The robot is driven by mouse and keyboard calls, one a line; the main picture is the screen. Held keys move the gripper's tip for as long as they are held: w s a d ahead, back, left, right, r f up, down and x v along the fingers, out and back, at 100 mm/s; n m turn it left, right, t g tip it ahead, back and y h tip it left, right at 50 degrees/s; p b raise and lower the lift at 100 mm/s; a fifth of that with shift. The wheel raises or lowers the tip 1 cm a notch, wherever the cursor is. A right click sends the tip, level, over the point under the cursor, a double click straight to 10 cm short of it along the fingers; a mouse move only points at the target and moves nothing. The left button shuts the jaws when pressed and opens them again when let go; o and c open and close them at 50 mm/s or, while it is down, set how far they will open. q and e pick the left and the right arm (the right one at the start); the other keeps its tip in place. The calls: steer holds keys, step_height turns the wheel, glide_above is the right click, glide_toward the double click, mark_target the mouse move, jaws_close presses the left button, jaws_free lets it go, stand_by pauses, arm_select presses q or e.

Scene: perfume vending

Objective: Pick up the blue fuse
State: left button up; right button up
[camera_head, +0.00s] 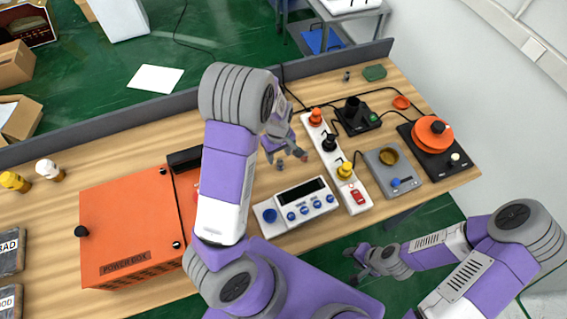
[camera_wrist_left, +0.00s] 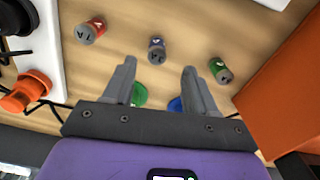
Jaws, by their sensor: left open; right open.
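My left gripper (camera_head: 286,160) is open above the table, between the orange box and the white power strip. In the left wrist view its fingers (camera_wrist_left: 159,66) are spread and empty. A fuse with a dull blue band (camera_wrist_left: 157,51) stands beyond and between the fingertips. A red fuse (camera_wrist_left: 90,31) is to its left and a green fuse (camera_wrist_left: 221,70) to its right. A bright blue round thing (camera_wrist_left: 175,104) and a green one (camera_wrist_left: 139,95) show between the fingers, partly hidden. In the head view one small fuse (camera_head: 281,166) shows by the fingertips. My right gripper (camera_head: 354,265) is open, off the table's front edge.
The orange power box (camera_head: 130,225) is left of the left gripper. The power strip (camera_head: 355,196) with plugs is to its right. A white meter (camera_head: 297,206) lies nearer the front edge. A scale (camera_head: 412,171) and an orange round device (camera_head: 433,133) are further right.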

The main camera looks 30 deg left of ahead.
mark_target(280, 161)
arm_select(q)
steer(key=shift+s+f, duration=0.15)
steer(key=shift+f, duration=0.75)
steer(key=f, duration=0.5)
steer(key=shift+w+d+f, duration=0.2)
steer(key=shift+w, duration=0.05)
jaws_close()
step_height(280, 161, up, 10)
steer(key=shift+r+p, duration=0.1)
steer(key=shift+p, duration=0.25)
